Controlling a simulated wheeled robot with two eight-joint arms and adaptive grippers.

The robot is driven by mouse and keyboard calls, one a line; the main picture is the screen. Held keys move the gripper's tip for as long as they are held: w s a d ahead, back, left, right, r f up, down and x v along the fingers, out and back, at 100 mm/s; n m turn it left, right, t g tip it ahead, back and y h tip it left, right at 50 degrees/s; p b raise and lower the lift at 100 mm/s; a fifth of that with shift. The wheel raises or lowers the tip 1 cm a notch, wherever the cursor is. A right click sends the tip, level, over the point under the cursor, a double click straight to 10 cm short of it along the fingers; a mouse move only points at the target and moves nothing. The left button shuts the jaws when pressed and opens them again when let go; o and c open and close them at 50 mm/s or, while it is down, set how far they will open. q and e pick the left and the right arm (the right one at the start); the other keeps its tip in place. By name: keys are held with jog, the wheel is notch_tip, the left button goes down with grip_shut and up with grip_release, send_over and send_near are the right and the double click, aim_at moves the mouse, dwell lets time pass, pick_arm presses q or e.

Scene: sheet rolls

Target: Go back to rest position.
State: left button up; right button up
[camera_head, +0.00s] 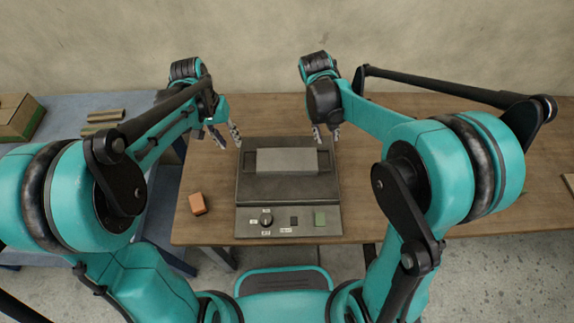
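My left gripper (227,136) is over the table at the back left corner of a dark machine (255,187). Its fingers are spread apart, with nothing seen between them. My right gripper (327,134) is at the machine's back right corner, its fingers also apart and empty. A grey block-shaped part (287,162) lies across the machine between the two grippers. Neither gripper appears to hold it. The machine's front panel has a black knob (266,220), a dark switch and a green square (319,218).
An orange-brown block (197,204) lies on the wooden table (400,225), left of the machine. On the blue table (75,110) at left are a cardboard box (18,117) and several flat strips (103,120). A wall stands behind. The table's right part is mostly clear.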

dwell(0.5)
